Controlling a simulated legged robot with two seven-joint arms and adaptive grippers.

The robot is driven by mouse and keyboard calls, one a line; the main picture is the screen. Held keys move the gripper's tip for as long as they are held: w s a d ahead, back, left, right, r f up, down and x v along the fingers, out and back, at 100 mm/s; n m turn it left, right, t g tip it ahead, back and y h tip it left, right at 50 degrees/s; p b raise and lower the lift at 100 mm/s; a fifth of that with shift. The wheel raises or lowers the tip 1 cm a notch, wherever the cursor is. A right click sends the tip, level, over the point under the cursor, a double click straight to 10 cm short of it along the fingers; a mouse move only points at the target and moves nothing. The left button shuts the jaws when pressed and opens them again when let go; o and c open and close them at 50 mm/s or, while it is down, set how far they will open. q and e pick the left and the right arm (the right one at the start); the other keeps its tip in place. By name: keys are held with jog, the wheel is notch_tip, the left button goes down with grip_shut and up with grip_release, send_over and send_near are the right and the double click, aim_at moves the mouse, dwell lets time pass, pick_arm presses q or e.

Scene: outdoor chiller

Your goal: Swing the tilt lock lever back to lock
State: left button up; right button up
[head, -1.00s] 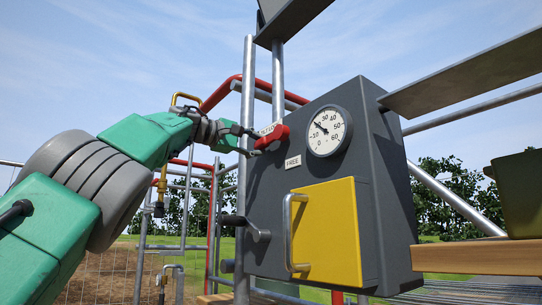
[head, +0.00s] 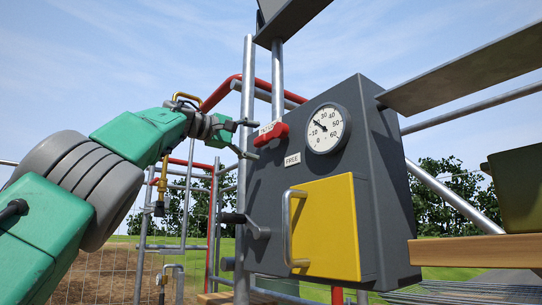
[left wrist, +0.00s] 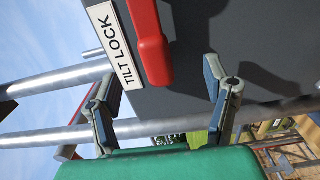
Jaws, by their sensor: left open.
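The red tilt lock lever (head: 272,136) is on the front of the dark grey box (head: 265,190), left of the dial. In the left wrist view the red lever (left wrist: 152,45) shows beside the white TILT LOCK label (left wrist: 112,45). A FREE plate (head: 292,160) is to the lever's lower right in the head view. My left gripper (head: 250,140) is open just left of the lever. In the left wrist view its fingers (left wrist: 160,95) are spread, with the lever's rounded end between and beyond them; no grip on it shows. My right gripper is out of view.
A round dial (head: 327,129) and a yellow door (head: 325,230) with a metal handle (head: 289,228) are on the box. A dark-gripped lever (head: 245,222) sticks out lower left. Metal posts (head: 245,165) and red rails (head: 222,93) stand close to my left arm.

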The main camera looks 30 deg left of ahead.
pick_arm(q)
jog(key=b+v, duration=0.1)
jog(key=v, duration=0.1)
jog(key=b+v, duration=0.1)
jog(key=v, duration=0.2)
jog(key=shift+s+d+b, duration=0.1)
jog(key=shift+s+b, duration=0.2)
jog(key=shift+s, duration=0.05)
jog(key=v, duration=1.1)
jog(key=shift+s+a, duration=0.3)
jog(key=shift+s, duration=0.05)
jog(key=shift+f, duration=0.1)
